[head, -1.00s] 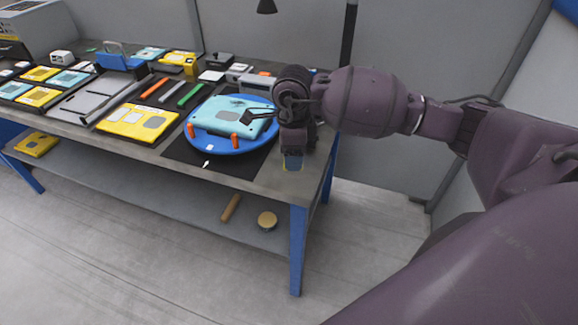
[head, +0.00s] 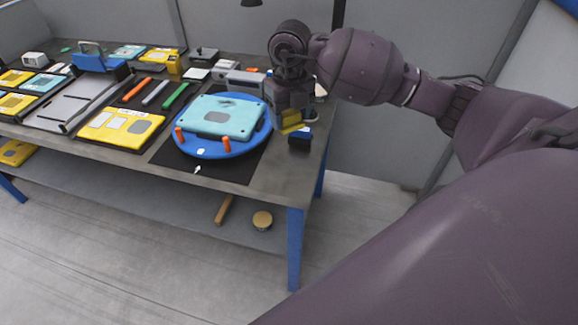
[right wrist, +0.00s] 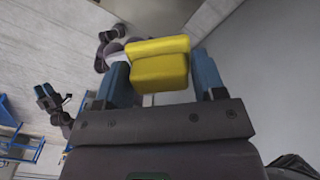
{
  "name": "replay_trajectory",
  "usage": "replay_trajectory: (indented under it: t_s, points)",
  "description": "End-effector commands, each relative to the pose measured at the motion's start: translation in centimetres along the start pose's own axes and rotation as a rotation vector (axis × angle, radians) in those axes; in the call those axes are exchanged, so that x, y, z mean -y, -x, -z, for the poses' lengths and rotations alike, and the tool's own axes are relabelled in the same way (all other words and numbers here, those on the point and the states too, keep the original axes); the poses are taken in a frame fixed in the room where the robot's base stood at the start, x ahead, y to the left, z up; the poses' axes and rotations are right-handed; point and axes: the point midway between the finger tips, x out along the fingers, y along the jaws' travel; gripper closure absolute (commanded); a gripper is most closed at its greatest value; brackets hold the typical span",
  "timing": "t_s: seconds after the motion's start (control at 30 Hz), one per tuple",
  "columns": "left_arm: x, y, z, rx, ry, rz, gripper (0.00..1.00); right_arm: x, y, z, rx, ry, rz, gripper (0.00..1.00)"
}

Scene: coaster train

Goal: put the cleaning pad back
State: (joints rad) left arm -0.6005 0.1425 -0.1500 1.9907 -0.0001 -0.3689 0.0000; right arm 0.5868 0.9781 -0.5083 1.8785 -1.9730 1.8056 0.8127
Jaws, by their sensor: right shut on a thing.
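My right gripper (head: 293,124) is shut on a yellow block, which I take to be the cleaning pad (head: 290,118), at the right end of the bench. In the right wrist view the pad (right wrist: 159,64) sits between the two blue fingers of the right gripper (right wrist: 160,78). A small dark block with blue on it (head: 300,138) shows just below the pad; I cannot tell whether it is a finger or a separate thing. My left gripper (right wrist: 49,95) shows small at the left of the right wrist view, its opening unclear.
Left of the right gripper, a light blue panel (head: 224,117) lies on a round blue turntable (head: 208,151) with orange pegs. A yellow panel (head: 122,127) and colored bars lie farther left. A grey case (head: 245,80) stands behind. The lower shelf holds a round tan piece (head: 262,220).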

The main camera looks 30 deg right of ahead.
Motion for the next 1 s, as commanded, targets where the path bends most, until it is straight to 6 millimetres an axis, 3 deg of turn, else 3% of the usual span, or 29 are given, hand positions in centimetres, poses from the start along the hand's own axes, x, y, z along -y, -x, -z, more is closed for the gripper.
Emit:
replay_trajectory:
  t_s: [0.1, 0.5, 0.83, 1.0]
  points:
    - [0.0, 0.1, 0.2, -0.001, 0.0, 0.0, 0.57, 0.0, -2.8, 0.1, -0.005, -0.001, 0.0, 0.59]
    - [0.1, 0.3, 0.6, -0.001, 0.0, 0.0, 0.57, 0.0, -10.9, 0.1, -0.002, 0.002, 0.0, 0.59]
    - [0.1, 0.3, 0.5, 0.0, 0.0, 0.0, 0.57, 0.0, -13.2, 0.0, -0.001, 0.002, 0.0, 0.59]
    - [0.1, 0.4, 0.5, 0.002, 0.0, 0.0, 0.57, 0.0, -15.5, 0.0, -0.003, 0.001, -0.001, 0.59]
